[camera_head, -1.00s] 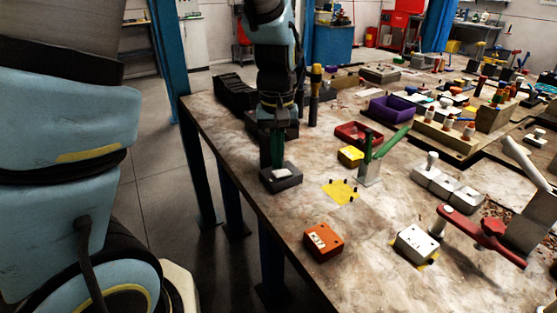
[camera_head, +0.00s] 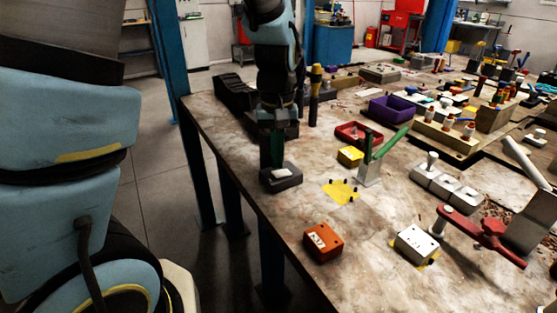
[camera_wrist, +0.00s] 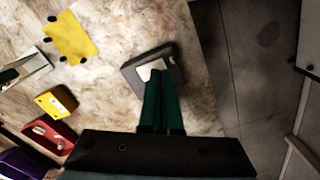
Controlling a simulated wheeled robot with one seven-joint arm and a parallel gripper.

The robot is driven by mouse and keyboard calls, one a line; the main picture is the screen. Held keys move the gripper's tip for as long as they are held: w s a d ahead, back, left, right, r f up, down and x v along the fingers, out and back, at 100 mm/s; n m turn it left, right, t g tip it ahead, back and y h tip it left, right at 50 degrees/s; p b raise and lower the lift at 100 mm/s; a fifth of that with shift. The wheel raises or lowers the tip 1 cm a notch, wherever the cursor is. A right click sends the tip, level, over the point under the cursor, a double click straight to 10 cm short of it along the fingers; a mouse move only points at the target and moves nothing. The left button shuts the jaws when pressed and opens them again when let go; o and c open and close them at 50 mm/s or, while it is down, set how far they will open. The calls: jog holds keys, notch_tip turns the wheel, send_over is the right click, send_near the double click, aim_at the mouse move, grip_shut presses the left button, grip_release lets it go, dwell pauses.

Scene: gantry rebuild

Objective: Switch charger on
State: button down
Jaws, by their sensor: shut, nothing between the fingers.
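A dark grey box with a white rocker on top, which looks like the charger (camera_head: 284,182), sits near the table's left edge. It also shows in the wrist view (camera_wrist: 133,68), with the white rocker (camera_wrist: 146,72) partly hidden behind the fingers. My gripper (camera_head: 278,166) points down over this box. Its two green fingers (camera_wrist: 161,75) are shut together with nothing between them, and the tips are at the white rocker. I cannot tell whether they touch it or which way the rocker is tilted.
An orange box (camera_head: 324,243) stands in front, near the edge. The table edge is close on the left.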

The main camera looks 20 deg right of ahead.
aim_at(275, 173)
jog(key=shift+f+b, duration=0.6)
jog(key=shift+f, duration=0.35)
dwell(0.6)
jog(key=shift+r, duration=0.1)
notch_tip(275, 173, up, 7)
jog(key=p, duration=0.6)
jog(key=shift+p, duration=0.35)
jog(key=shift+w+a, duration=0.15)
jog(key=shift+a, duration=0.15)
jog(key=a+r+n+t, duration=0.1)
jog(key=a+n, duration=0.1)
jog(key=a, duration=2.2)
jog(key=shift+w+a+r+n+t, duration=0.3)
jog(key=shift+w+a+r, duration=0.1)
jog(key=shift+w, duration=0.05)
